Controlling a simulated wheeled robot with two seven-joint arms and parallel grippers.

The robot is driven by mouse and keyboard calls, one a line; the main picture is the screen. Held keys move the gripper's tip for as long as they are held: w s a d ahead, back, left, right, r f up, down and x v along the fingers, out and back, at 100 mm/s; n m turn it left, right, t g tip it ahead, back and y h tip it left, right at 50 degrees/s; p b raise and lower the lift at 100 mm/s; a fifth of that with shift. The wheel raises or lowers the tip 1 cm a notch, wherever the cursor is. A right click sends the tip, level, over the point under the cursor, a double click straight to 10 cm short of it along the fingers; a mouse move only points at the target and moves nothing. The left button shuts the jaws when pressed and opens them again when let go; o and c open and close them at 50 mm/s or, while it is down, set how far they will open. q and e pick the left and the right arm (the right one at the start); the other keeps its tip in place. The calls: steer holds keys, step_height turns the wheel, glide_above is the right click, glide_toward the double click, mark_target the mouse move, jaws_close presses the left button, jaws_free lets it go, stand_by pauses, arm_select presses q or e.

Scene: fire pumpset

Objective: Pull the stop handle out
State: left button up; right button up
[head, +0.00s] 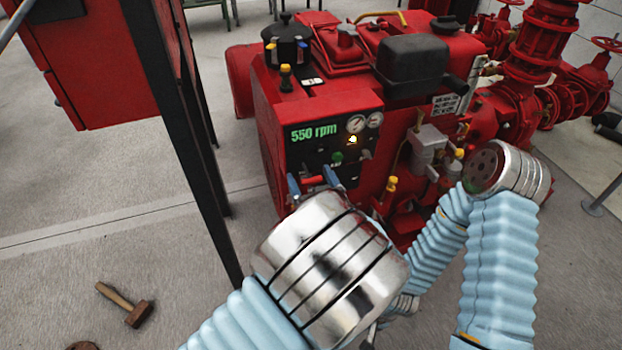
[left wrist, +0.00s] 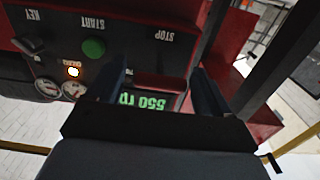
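The stop handle, a red bar (head: 314,181), is low on the black control panel (head: 346,133) of the red engine. My left gripper (head: 313,184) has its two blue fingers apart, one at each side of the bar. In the left wrist view, upside down, the dark red bar (left wrist: 157,81) lies between the fingers (left wrist: 162,86), near the STOP label (left wrist: 160,35). The fingers look spread, with no clear grip; contact at the bar's ends is hard to tell. My right arm shows at the right, but its gripper fingers do not.
The panel has a green button (head: 337,157), a lit lamp (head: 352,140), gauges (head: 355,124) and a 550 rpm display (head: 313,133). A red cabinet (head: 95,75) on dark posts stands at the left. A hammer (head: 124,304) lies on the open floor.

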arm_select(q)
steer(key=shift+s, duration=0.1)
steer(key=b+v, duration=0.1)
steer(key=v, duration=1.2)
steer(key=shift+s, duration=0.3)
steer(key=shift+w+d, duration=0.1)
steer(key=w+a+f+m+g+h, duration=0.1)
steer(key=w+a+f+g+h, duration=0.2)
steer(key=f, duration=0.6)
steer(key=w+a+f+m+g+h, duration=0.1)
steer(key=w+a+f+g, duration=0.35)
steer(key=f, duration=0.45)
steer(key=s+a+f+g+h, duration=0.3)
steer(key=s+f, duration=0.3)
steer(key=s, duration=0.2)
steer(key=s+a+f+g+h, duration=0.2)
steer(key=s+a+f+g, duration=0.3)
steer(key=s+f+g, duration=0.1)
steer(key=shift+s+a+f+h, duration=0.15)
steer(key=shift+s+f+h, duration=0.25)
steer(key=shift+s+f, duration=0.45)
